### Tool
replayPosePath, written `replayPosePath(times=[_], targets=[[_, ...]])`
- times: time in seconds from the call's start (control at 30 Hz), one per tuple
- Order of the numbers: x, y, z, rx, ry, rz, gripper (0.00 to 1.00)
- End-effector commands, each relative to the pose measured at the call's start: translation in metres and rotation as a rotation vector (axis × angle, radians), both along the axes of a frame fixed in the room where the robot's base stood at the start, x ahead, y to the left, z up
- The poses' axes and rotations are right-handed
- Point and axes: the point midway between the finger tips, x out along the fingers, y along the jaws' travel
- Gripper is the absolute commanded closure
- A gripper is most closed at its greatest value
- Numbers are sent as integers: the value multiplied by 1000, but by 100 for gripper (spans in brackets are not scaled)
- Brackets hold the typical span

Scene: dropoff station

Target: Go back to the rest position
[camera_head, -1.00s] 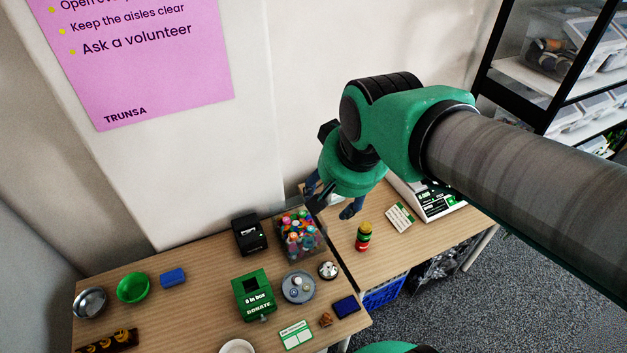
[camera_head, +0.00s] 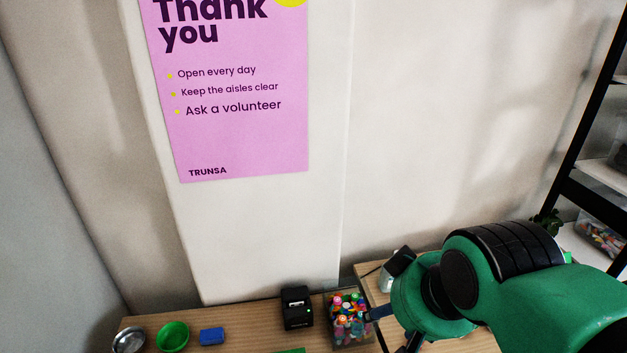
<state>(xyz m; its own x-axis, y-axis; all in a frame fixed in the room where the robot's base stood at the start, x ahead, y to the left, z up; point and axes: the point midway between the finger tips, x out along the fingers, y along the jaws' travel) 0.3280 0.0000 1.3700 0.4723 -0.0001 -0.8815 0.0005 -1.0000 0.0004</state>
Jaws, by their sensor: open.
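My gripper (camera_head: 392,328) shows at the bottom right of the head view, below the green wrist of my arm. Its fingers are spread apart, with one finger near the right side of a clear bin of colourful items (camera_head: 350,318). I cannot tell whether that finger touches the bin or only overlaps it in the picture. Nothing shows between the fingers, though their lower part is cut off by the frame edge.
A wooden table (camera_head: 245,342) runs along the bottom, against the wall. It holds a metal bowl (camera_head: 129,340), a green bowl (camera_head: 173,337), a blue block (camera_head: 212,335) and a black device (camera_head: 297,308). A black-framed shelf (camera_head: 592,200) stands at right. A pink poster (camera_head: 235,130) hangs above.

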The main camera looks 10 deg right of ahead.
Motion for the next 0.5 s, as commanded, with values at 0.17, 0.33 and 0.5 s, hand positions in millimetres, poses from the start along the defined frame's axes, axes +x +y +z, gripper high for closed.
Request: replayPosePath(times=[0.17, 0.33, 0.5], targets=[[0, 0, -30, 0, 1, 0, 41], [0, 0, -52, 0, 1, 0, 41], [0, 0, -62, 0, 0, -1, 41]])
